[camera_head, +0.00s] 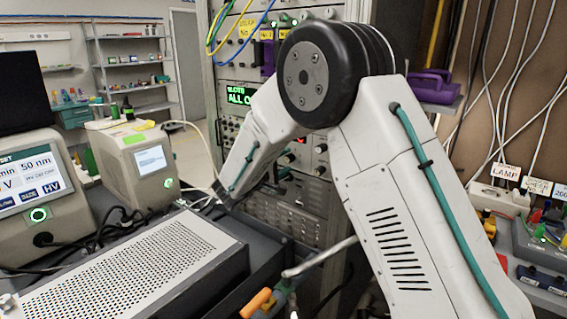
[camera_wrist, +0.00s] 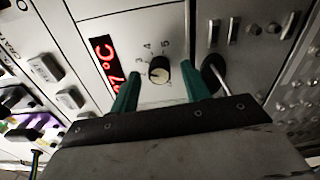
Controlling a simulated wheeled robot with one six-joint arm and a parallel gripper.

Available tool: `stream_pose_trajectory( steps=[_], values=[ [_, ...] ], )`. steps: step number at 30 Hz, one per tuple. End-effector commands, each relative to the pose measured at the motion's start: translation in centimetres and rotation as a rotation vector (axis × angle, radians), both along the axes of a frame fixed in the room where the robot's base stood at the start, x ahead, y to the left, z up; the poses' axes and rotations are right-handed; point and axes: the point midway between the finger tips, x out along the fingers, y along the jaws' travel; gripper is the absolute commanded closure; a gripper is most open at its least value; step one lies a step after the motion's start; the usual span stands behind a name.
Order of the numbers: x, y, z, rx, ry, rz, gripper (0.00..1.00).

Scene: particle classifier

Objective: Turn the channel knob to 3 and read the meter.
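In the wrist view a round black knob (camera_wrist: 159,72) with a pale centre sits on a light panel, with a ring of small digits around it. Which digit it points to is too small to tell. Beside it, a red lit meter (camera_wrist: 104,62) shows a tilted, partly cut reading ending in 7°C. My gripper (camera_wrist: 160,65) has two green fingers, spread apart with the knob showing between them. I cannot tell whether they touch it. In the head view my arm hides the knob, and my gripper is not clearly seen.
A dark socket with a pale cable (camera_wrist: 214,72) is just right of the right finger. The rack (camera_head: 318,160) stands behind my arm. A perforated box (camera_head: 150,262) and an instrument (camera_head: 138,165) stand at left. An orange-handled tool (camera_head: 256,303) lies in front.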

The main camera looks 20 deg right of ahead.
Motion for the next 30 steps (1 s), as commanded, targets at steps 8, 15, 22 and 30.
stream_pose_trajectory(
  steps=[8, 15, 22, 30],
  values=[
    [-0.2, 0.3, 0.0, 0.0, 0.0, 0.001, 0.53],
    [-2.3, 3.3, -0.1, 0.0, 0.001, 0.004, 0.53],
    [-4.1, 5.9, -0.1, 0.0, 0.0, 0.002, 0.53],
    [-4.6, 6.4, -0.1, 0.0, 0.0, 0.0, 0.53]
  ],
)
